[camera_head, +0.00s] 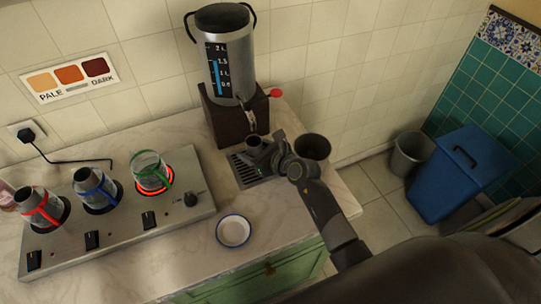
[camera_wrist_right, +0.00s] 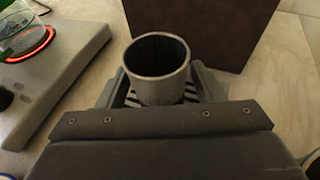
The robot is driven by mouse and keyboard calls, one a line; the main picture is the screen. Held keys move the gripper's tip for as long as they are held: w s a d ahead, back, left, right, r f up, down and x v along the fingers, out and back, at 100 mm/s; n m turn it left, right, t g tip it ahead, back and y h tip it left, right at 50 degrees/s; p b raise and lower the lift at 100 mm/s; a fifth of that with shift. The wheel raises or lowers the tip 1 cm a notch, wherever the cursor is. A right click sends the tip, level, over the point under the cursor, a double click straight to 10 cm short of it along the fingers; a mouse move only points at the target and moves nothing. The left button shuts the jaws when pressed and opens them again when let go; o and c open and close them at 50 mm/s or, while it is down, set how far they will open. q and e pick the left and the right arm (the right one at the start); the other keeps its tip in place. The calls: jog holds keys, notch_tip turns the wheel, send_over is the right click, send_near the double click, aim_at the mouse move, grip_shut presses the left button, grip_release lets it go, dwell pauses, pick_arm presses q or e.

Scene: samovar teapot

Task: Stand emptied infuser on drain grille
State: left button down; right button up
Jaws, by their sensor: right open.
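The infuser (camera_head: 254,141) is a small grey metal cylinder with an open top. In the right wrist view the infuser (camera_wrist_right: 158,85) looks upright, its visible inside wall bare; its bottom is hidden. The slotted drain grille (camera_head: 243,175) lies in front of the urn's base, and its slats (camera_wrist_right: 190,92) show beside and below the infuser. The infuser appears to stand on the grille, though the contact is hidden. My right gripper (camera_head: 259,153) is open, with a finger on each side of the infuser. My left gripper is not in view.
A water urn (camera_head: 232,68) on a brown base (camera_head: 224,122) stands behind the grille. A dark round container (camera_head: 313,147) is to the right. A white bowl (camera_head: 233,231) sits in front. Several pots, one a glass pot (camera_head: 150,170), stand on the hotplate unit (camera_head: 128,227) at left.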

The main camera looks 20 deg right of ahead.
jog(key=v, duration=1)
jog(key=shift+s+d, duration=0.15)
jog(key=shift+s, duration=0.1)
jog(key=shift+r, duration=0.2)
